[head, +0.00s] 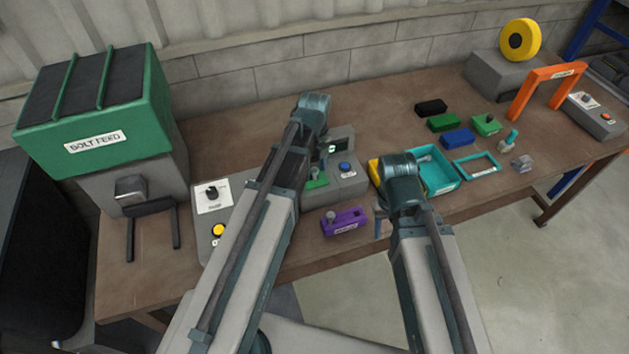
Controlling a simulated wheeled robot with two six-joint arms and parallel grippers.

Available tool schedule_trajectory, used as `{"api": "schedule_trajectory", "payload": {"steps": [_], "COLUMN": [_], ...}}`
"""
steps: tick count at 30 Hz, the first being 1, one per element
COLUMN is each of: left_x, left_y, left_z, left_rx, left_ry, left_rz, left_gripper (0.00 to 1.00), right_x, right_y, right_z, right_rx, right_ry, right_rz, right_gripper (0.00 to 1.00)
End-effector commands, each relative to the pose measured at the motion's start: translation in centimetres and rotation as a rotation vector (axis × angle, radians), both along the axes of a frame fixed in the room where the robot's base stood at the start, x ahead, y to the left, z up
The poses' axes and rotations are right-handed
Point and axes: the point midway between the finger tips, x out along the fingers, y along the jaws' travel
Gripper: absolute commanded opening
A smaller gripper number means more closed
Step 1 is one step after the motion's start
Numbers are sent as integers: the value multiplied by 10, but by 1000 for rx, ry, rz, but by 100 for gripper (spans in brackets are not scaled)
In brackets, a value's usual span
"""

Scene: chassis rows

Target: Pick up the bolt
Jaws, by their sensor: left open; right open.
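I cannot tell for sure which item is the bolt. A small grey bolt-like peg (331,215) stands upright in a purple block (346,224) at the table's front edge. Another stands in a green block (490,119) at the back right. My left gripper (324,158) is mostly hidden behind its own wrist, above a small green block (317,181) at the grey console. My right gripper (379,224) points down to the right of the purple block, partly hidden by its wrist. Both are open, and I see nothing held.
A green-topped bolt feed (95,139) stands at the left, with a grey spout and dark rails. A grey console (345,184) and teal tray (446,184) lie mid-table. Black, green and blue blocks, an orange arch (541,77) and a yellow reel (520,40) stand at the right.

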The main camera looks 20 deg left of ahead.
Motion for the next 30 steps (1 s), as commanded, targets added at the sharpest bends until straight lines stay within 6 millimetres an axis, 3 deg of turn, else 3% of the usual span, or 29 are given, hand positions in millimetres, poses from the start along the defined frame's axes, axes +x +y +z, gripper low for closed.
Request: {"api": "schedule_trajectory", "payload": {"steps": [2, 10, 20, 30], "left_x": [0, 0, 0, 0], "left_y": [0, 0, 0, 0], "left_z": [-11, -10, -10, -10], "left_rx": [0, 0, 0, 0], "left_ry": [0, 0, 0, 0], "left_rz": [0, 0, 0, 0], "left_gripper": [62, 62, 3, 0], "right_x": [0, 0, 0, 0], "right_y": [0, 0, 0, 0], "right_z": [-11, -10, -10, -10], "right_rx": [0, 0, 0, 0], "right_ry": [0, 0, 0, 0], "right_rz": [0, 0, 0, 0], "right_gripper": [50, 50, 50, 50]}}
